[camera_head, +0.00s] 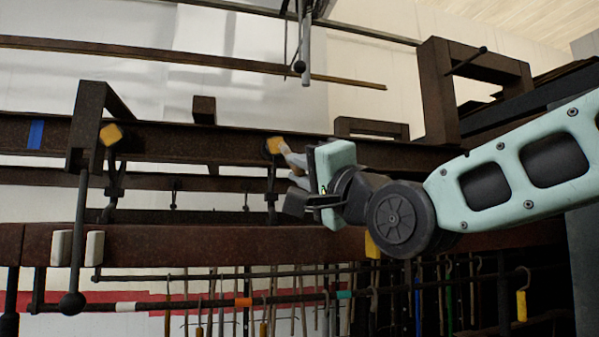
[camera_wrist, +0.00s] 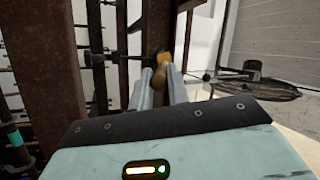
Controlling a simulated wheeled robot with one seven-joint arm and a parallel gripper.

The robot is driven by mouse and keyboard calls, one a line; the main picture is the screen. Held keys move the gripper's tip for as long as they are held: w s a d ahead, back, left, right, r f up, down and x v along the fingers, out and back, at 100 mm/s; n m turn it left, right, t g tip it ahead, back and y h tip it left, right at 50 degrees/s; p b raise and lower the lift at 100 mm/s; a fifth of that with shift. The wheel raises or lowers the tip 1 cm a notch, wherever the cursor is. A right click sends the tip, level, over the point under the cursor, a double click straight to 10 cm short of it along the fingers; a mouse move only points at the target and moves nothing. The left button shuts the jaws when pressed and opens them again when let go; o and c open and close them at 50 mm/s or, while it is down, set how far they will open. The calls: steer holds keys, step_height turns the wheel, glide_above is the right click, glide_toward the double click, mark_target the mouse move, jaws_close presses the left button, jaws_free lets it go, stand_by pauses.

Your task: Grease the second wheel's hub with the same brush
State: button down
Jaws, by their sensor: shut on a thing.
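My gripper (camera_head: 289,163) reaches in from the right at the upper rail in the head view. In the wrist view its two grey fingers (camera_wrist: 160,80) are closed around a small brown thing, likely the brush handle (camera_wrist: 159,78). A similar yellow piece (camera_head: 111,134) sits farther left beside a dark bracket.
A rusty upper rail (camera_head: 200,145) and a lower beam (camera_head: 190,245) run across, with narrow room between. A dark hanging bracket with a ball-ended rod (camera_head: 72,302) stands left. Tools hang below (camera_head: 521,300). A grey rod (camera_head: 305,50) hangs above my gripper.

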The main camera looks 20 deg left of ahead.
steer(key=s+d+b, duration=0.4)
steer(key=s, duration=0.3)
stand_by(0.5)
steer(key=shift+d, duration=0.1)
